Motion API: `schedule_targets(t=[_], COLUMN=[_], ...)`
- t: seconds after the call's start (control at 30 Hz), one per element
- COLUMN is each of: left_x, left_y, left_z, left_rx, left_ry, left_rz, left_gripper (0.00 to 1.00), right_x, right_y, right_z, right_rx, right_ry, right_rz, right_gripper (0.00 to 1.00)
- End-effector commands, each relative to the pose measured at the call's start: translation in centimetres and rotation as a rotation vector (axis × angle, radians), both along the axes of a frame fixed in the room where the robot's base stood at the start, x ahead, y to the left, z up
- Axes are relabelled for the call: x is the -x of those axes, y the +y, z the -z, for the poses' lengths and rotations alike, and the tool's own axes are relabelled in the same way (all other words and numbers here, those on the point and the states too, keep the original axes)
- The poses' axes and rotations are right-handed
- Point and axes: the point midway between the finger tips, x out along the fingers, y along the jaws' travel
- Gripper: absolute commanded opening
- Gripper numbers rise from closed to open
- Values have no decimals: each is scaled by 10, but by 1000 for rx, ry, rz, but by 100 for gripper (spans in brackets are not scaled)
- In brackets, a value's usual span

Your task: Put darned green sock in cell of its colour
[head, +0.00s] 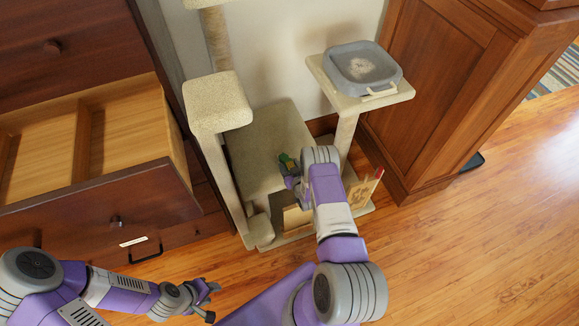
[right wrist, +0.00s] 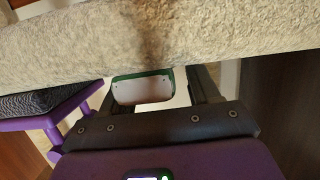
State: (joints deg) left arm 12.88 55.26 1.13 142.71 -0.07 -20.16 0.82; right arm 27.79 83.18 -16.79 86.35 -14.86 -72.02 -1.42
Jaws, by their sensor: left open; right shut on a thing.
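My right gripper (head: 291,177) is over the middle carpeted platform of the cat tree, shut on a small green thing that I take for the darned green sock (head: 286,160). In the right wrist view a pale piece with a green rim (right wrist: 143,88) shows between the fingers, close to a carpeted edge; no darning can be made out. My left gripper (head: 208,299) is open and empty, low over the floor in front of the drawers. An open wooden drawer (head: 130,185) at the left has bare compartments parted by a divider; no cell colours can be made out.
The beige cat tree (head: 262,130) has posts and platforms around my right arm. A grey tray (head: 386,85) with pale stuff in it stands on its right platform. A wooden cabinet (head: 440,80) is at the right. The floor (head: 480,240) at the right is clear.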

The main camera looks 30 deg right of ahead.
Motion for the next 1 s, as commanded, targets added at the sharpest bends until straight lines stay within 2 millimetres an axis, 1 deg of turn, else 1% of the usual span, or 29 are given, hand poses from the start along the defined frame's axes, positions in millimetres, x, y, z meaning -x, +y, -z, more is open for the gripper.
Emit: schedule_targets(t=[0.03, 0.1, 0.2, 0.47, 0.57, 0.67, 0.8, 1.0], left_x=[0, 0, 0, 0, 0, 0, 0, 0], left_y=[0, 0, 0, 0, 0, 0, 0, 0], left_z=[0, 0, 0, 0, -1, -10, -24, -40], left_rx=[0, 0, 0, 0, 0, 0, 0, 0], left_ry=[0, 0, 0, 0, 0, 0, 0, 0], left_rz=[0, 0, 0, 0, 0, 0, 0, 0], left_gripper=[43, 43, 43, 43, 43, 43, 43, 43], right_x=[0, 0, 0, 0, 2, 15, 44, 83], right_y=[0, 0, 0, 0, 0, 3, 10, 19], right_z=[1, 1, 1, 1, -3, -8, -18, -30], right_rx=[0, 0, 0, 0, 0, -2, -3, -2], right_ry=[1, 1, 1, 0, 2, 5, 6, 5], right_rz=[0, 0, 0, 0, 0, 1, 2, 2], right_gripper=[62, 73, 86, 86, 86, 86, 86, 86])
